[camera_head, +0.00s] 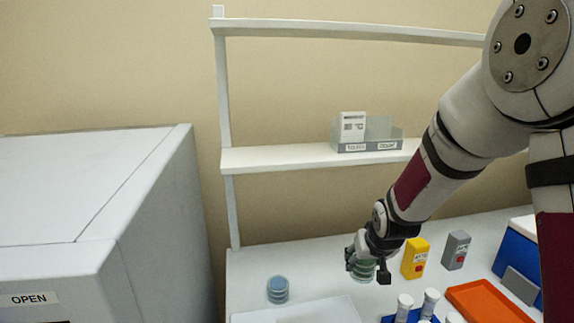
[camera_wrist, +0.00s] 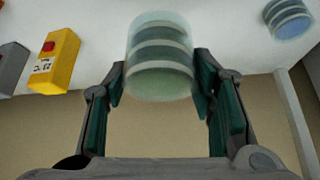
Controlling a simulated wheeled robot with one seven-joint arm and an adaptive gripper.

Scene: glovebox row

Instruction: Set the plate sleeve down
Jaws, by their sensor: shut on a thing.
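The plate sleeve (camera_wrist: 160,55), a clear cylinder of stacked greenish dishes, is between the two fingers of my gripper (camera_wrist: 160,74) in the wrist view. My gripper is shut on its sides. In the head view my gripper (camera_head: 367,272) is over the white bench, and part of the sleeve (camera_head: 363,271) shows between the fingers. The sleeve looks upright in the head view. I cannot tell whether its base touches the bench. A similar blue stack of dishes (camera_head: 278,290) stands on the bench to the left, apart from my gripper; it also shows in the wrist view (camera_wrist: 288,18).
A yellow box (camera_head: 415,258) and a grey box (camera_head: 456,250) stand right of my gripper. A blue rack with white-capped tubes (camera_head: 404,308) and an orange tray (camera_head: 487,302) are in front. A shelf (camera_head: 280,158) hangs behind. Bench between the blue stack and my gripper is clear.

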